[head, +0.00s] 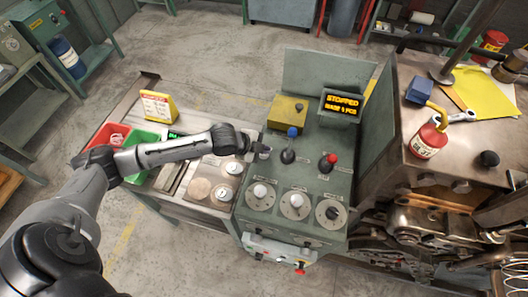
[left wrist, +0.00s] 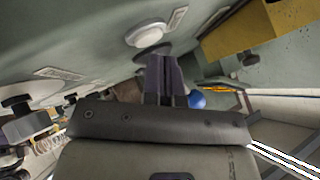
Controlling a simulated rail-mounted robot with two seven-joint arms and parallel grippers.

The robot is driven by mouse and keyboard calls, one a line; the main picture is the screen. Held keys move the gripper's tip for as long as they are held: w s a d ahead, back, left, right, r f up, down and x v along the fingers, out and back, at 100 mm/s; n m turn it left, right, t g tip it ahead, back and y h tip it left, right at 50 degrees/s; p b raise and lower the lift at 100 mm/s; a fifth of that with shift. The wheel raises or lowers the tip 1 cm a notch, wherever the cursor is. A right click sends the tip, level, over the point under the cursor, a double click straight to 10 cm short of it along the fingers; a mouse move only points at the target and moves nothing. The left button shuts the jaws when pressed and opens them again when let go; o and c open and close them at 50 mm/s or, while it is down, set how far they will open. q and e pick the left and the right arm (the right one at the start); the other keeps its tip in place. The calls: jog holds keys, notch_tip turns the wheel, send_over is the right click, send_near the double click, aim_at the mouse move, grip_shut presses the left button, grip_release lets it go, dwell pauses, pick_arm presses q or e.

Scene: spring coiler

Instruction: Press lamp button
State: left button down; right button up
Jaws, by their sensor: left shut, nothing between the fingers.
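My left arm reaches in from the left in the head view. Its gripper (head: 262,149) is over the left edge of the green control panel (head: 318,143), left of the blue-knobbed lever. In the left wrist view the dark fingers (left wrist: 164,82) are shut together with nothing between them. A round white button (left wrist: 149,34) on a pale base sits on the green panel just beyond the fingertips, seemingly apart from them. A label plate beside it is too blurred to read, so I cannot tell whether it is the lamp button. My right gripper is not in view.
A blue-knobbed lever (head: 291,132) and a red-knobbed lever (head: 329,162) stand up from the panel. Behind are a yellow box (head: 287,112) and a display (head: 341,103) reading "STOPPED". Several dials (head: 295,205) line the front. Red and green bins (head: 147,142) stand left.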

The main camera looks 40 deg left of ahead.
aim_at(264, 155)
pick_arm(q)
jog(key=shift+f, duration=0.15)
jog(key=shift+f, duration=0.3)
dwell(0.5)
jog(key=shift+r, duration=0.1)
jog(key=shift+r+p, duration=0.4)
jog(key=shift+p, duration=0.3)
notch_tip(264, 155, up, 6)
jog(key=p, duration=0.6)
